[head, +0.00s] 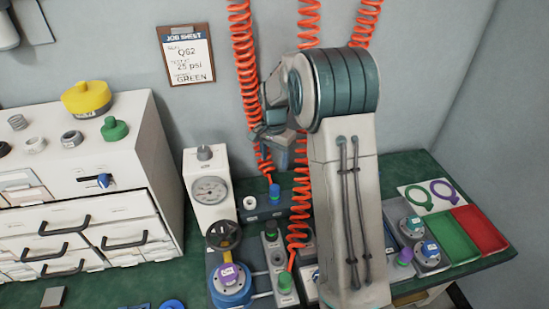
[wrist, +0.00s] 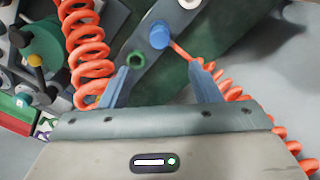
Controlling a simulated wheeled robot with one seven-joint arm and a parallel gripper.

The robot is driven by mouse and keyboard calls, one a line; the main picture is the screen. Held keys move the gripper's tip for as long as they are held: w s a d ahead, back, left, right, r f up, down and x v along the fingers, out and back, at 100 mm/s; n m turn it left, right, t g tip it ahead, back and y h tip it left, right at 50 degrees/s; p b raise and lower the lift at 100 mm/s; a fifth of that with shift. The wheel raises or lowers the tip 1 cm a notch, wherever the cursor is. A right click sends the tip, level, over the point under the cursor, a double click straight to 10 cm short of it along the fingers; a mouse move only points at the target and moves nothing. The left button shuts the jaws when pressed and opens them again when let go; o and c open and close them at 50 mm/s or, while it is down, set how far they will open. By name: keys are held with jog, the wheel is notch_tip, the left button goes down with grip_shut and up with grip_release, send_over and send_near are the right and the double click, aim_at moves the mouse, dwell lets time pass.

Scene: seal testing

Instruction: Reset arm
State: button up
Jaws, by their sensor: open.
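My arm stands upright in the middle of the head view, bent at the top. Beyond the fingertips is a grey bar with a blue fitting (wrist: 159,35) and a green ring (wrist: 136,60). In the head view the blue fitting (head: 274,191) sits on the bench behind my arm, below the gripper.
Orange coiled hoses (head: 243,60) hang close around my arm. A gauge unit (head: 209,190) and a white drawer cabinet (head: 85,190) stand to the left. Green (head: 452,238) and red (head: 481,229) trays lie to the right. A job sheet (head: 187,55) reading GREEN hangs on the wall.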

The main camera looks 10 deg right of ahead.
jog(key=s+r+n+t+p, duration=0.1)
jog(key=s+r+n, duration=0.3)
jog(key=s+r, duration=0.4)
jog(key=s+r+n+t+p, duration=0.1)
jog(key=s+r+n+p, duration=0.2)
jog(key=s, duration=1.8)
notch_tip(320, 180, up, 5)
jog(key=shift+s+f+n+t+p, duration=0.1)
jog(key=shift+s+n+t+p, duration=0.25)
jog(key=shift+n, duration=0.55)
